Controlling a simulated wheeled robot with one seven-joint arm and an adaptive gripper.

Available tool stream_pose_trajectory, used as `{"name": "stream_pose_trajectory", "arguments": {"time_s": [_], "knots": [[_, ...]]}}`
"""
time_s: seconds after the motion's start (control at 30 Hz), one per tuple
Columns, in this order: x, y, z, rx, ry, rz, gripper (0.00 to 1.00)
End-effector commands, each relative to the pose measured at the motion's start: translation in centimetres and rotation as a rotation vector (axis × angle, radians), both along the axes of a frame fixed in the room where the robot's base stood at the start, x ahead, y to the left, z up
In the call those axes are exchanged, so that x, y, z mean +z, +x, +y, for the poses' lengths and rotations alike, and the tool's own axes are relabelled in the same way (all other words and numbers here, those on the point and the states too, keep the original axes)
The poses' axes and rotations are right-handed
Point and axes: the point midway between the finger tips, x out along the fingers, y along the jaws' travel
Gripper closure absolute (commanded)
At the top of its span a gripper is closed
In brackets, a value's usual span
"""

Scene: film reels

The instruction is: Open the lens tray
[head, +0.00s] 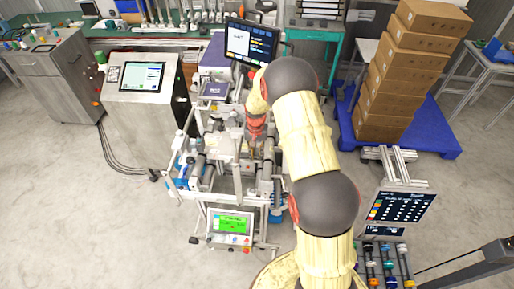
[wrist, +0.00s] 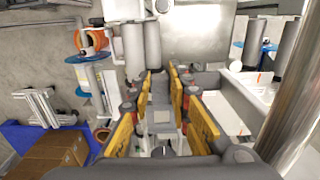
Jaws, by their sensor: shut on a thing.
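My gripper (head: 256,148) reaches down into the metal-framed machine (head: 185,186) in the middle of the head view, mostly hidden by my arm. In the wrist view, the yellow and grey fingers of my gripper (wrist: 160,118) stand on both sides of a small grey and white part (wrist: 160,104) and are shut on it. I cannot tell whether this part belongs to the lens tray. A pale, shallow open tray-like part (wrist: 222,112) lies just right of the fingers; I cannot tell whether it is the lens tray.
A green-lit screen box (head: 231,225) stands at the machine's front. A console with a screen (head: 143,76) is to the left. Stacked cartons (head: 402,75) on a blue pallet (head: 437,138) stand at right. A dark display (head: 401,207) is front right. Open floor lies front left.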

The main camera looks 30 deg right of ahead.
Motion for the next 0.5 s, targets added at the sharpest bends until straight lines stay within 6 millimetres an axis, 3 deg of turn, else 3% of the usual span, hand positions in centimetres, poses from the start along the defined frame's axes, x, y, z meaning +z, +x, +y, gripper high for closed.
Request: {"name": "stream_pose_trajectory", "arguments": {"time_s": [0.43,0.47,0.5], "knots": [[0.06,-0.85,0.58,-0.002,0.0,-0.001,1.0],[0.06,-0.85,0.58,-0.002,0.0,-0.001,0.8],[0.06,-0.85,0.57,-0.002,0.0,-0.001,0.77]]}}
